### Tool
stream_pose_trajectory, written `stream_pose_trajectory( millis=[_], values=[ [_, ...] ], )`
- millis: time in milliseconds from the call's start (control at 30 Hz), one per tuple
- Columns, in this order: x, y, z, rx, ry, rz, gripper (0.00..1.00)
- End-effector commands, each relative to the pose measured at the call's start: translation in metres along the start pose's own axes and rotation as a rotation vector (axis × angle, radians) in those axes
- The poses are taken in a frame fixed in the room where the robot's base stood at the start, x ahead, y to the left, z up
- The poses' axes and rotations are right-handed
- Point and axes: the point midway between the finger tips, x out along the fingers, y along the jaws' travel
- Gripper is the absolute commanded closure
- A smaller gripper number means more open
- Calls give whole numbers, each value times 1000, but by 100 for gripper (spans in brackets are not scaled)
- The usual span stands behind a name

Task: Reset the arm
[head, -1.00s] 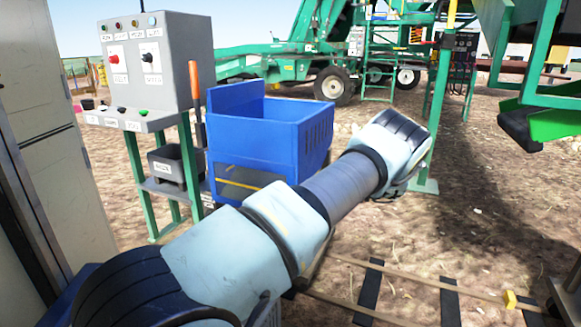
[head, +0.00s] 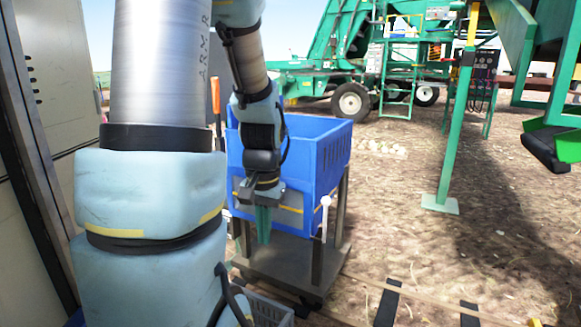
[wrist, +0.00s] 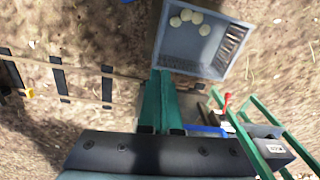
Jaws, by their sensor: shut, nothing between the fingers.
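My arm rises on the left of the head view and bends over at the top, so that my gripper (head: 263,238) hangs pointing down. Its green fingers are shut with nothing between them. They show in front of the blue bin (head: 318,165), which stands on a metal cart; I cannot tell the gap between them. In the wrist view the shut fingers (wrist: 158,95) reach up the middle, just short of a grey crate (wrist: 178,62) in the picture. Several pale round onions (wrist: 196,22) lie in that crate.
A grey crate (head: 268,310) shows partly at the bottom of the head view. A green post (head: 455,130) stands at right. Green machinery (head: 330,60) is behind, and a cabinet (head: 60,80) at left. Rails with dark ties (head: 388,305) lie on the ground. Open dirt is at right.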

Motion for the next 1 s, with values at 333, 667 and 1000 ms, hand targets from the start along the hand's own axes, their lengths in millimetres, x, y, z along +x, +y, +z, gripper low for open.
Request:
stream_pose_trajectory(
  millis=[333,667,1000],
  values=[
    [-45,1,35,-263,92,27,100],
    [-127,-2,31,-259,91,26,100],
    [-222,-7,27,-257,90,26,100]
  ],
)
